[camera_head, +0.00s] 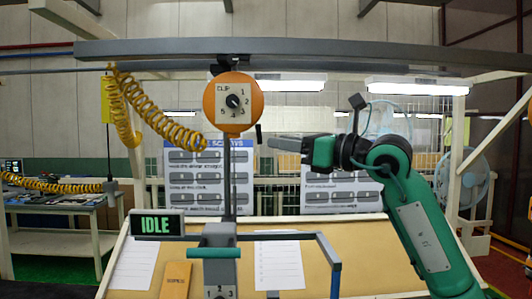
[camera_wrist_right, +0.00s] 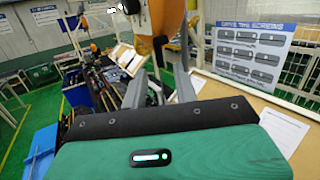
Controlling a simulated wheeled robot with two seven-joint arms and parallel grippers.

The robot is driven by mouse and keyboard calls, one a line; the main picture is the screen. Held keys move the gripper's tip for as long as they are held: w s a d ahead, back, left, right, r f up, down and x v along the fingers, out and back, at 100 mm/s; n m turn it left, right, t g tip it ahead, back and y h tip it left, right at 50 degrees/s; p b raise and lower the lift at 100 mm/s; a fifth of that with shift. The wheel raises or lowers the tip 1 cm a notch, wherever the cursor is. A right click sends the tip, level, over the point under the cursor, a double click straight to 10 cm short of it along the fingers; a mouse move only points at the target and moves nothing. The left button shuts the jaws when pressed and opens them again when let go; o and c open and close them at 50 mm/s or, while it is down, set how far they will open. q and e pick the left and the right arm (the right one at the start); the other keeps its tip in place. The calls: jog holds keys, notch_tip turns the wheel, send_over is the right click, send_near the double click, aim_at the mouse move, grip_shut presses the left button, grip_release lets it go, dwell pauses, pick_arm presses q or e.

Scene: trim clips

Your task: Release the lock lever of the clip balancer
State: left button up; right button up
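The clip balancer (camera_head: 233,103) is an orange round housing marked CLIP, with a numbered dial, hanging from the overhead rail. A small black bar (camera_head: 258,134), seemingly its lock lever, stands at its lower right side. My right gripper (camera_head: 272,143) comes in from the right, its grey fingers pointing left and their tips just right of and slightly below the black bar. In the right wrist view its two fingers (camera_wrist_right: 159,88) are apart, with no held thing visible. The orange housing (camera_wrist_right: 163,16) shows beyond them. Contact with the lever cannot be told. My left gripper is not seen.
The grey rail (camera_head: 330,54) runs above the balancer. A dark rod hangs below it to a grey tool with a green bar (camera_head: 220,253). An IDLE sign (camera_head: 156,225), boards with pictures (camera_head: 340,190) and a yellow coiled hose (camera_head: 150,112) are around it.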

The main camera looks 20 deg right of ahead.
jog(key=b+v, duration=0.2)
jog(key=v, duration=0.5)
jog(key=shift+s+b, duration=0.2)
jog(key=shift+b, duration=0.15)
jog(key=shift+d, duration=0.1)
